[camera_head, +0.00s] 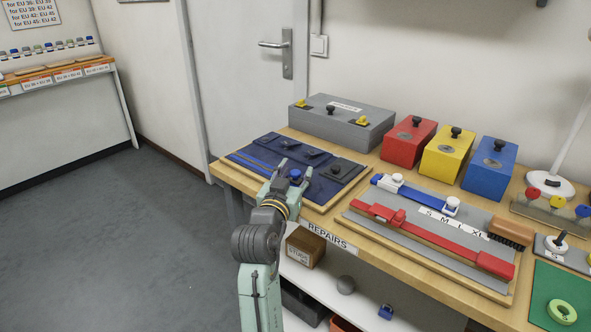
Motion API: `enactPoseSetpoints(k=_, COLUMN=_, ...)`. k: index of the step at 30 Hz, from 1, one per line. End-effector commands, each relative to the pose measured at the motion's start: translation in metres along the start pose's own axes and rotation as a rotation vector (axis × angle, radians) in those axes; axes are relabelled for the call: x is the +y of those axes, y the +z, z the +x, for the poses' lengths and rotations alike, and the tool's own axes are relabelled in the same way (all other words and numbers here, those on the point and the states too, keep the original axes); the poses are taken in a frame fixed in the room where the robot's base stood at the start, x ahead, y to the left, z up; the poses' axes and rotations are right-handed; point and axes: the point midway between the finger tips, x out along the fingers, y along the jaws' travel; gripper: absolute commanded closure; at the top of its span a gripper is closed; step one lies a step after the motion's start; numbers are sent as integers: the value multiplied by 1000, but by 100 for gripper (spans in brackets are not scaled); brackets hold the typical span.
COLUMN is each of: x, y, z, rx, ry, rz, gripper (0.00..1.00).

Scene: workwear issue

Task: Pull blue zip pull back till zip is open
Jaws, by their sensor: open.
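A dark navy panel (263,150) lies on a wooden board near the left end of the bench. A brighter blue strip (247,161) runs along its front left edge. A round blue knob, which looks like the blue zip pull (296,174), stands at the panel's front edge. My gripper (294,172) is open, with its two fingers on either side of this knob. I cannot tell whether the fingers touch it. My gripper hides part of the panel's front edge and what lies under the knob, so I cannot see how far the zip is open.
Black fittings (313,153) lie on the panel. A grey box (341,122) stands behind it, with red (408,148), yellow (446,160) and blue (488,175) boxes to the right. A sizing board (420,250) with red and blue bars lies right of the panel.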

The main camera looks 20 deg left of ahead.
Motion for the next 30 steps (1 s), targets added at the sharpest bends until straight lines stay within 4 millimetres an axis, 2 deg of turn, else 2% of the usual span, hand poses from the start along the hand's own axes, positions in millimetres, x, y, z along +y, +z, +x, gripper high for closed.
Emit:
enactPoseSetpoints(k=10, x=0, y=0, z=4, rx=0, ry=0, rz=0, gripper=60)
enactPoseSetpoints(k=27, x=1, y=0, z=3, rx=0, ry=2, rz=0, gripper=98)
enactPoseSetpoints(k=30, x=2, y=0, z=4, rx=0, ry=3, rz=-1, gripper=100)
